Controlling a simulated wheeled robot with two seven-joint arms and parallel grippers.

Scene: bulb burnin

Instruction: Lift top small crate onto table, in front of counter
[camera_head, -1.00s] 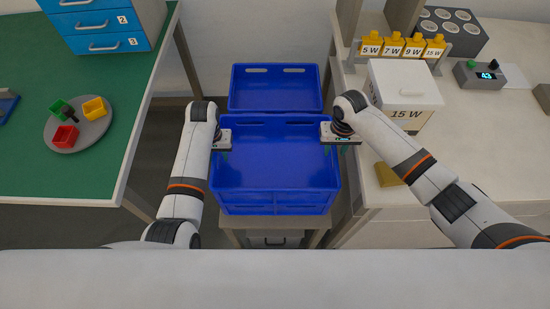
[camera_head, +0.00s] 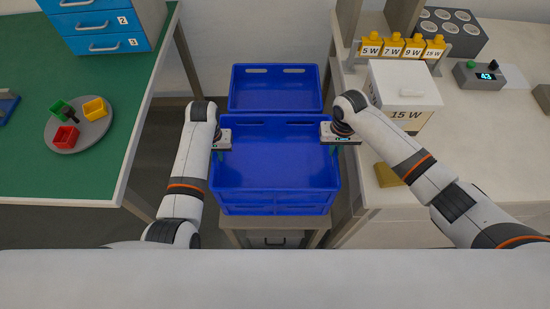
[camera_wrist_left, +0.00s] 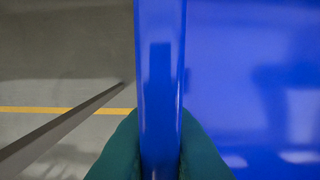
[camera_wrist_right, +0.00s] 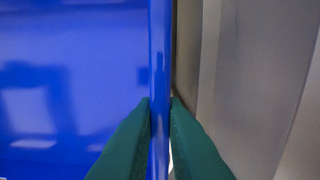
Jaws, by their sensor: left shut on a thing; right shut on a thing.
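A blue crate (camera_head: 275,170) sits in the middle of the head view, level on a low stand between the two work surfaces. It looks empty. My left gripper (camera_head: 221,152) is shut on its left wall; the left wrist view shows the green fingers on both sides of that blue wall (camera_wrist_left: 160,90). My right gripper (camera_head: 331,149) is shut on its right wall; the right wrist view shows the green fingers pinching that wall (camera_wrist_right: 160,60). Whether more crates are under this one is hard to tell from above.
A second blue crate (camera_head: 275,88) stands behind. On the left is a green-topped table (camera_head: 100,170) with a round tray (camera_head: 94,133) and blue drawers (camera_head: 105,25).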

